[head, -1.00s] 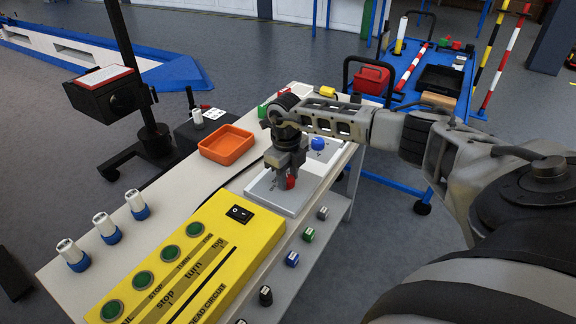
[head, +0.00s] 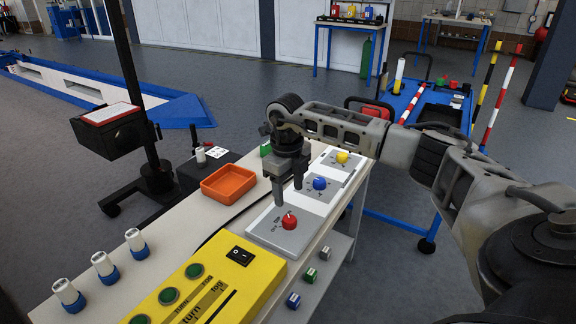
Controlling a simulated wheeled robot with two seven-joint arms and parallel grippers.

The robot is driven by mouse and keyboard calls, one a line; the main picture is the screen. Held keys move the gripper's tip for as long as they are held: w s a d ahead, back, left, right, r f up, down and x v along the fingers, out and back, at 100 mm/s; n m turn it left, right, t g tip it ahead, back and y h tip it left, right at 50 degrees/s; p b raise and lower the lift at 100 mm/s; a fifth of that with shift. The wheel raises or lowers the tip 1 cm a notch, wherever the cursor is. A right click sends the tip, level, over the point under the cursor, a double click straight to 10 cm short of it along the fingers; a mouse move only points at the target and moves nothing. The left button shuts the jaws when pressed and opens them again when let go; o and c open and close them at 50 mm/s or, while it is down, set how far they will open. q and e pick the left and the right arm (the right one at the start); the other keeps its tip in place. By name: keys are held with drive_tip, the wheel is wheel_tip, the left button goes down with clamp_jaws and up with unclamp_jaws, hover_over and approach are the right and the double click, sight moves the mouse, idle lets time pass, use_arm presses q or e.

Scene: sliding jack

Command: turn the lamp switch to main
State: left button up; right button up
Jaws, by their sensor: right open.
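A red knob (head: 289,222) sits on a light grey switch plate (head: 263,233) on the white bench. Small dark lettering stands at the plate's left side, too small to read surely, and I cannot tell which mark the knob points to. My right gripper (head: 287,198) points down, open and empty, just above and behind the red knob, apart from it. A blue knob (head: 320,183) and a yellow knob (head: 342,157) sit on similar plates farther back. My left gripper is not in view.
An orange tray (head: 228,183) is at the left. White-and-blue cylinders (head: 104,268) line the left edge. A lower shelf holds small blocks.

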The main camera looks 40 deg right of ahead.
wheel_tip(320, 180, up, 7)
drive_tip(key=shift+a, duration=0.15)
drive_tip(key=shift+f, duration=0.15)
idle(0.5)
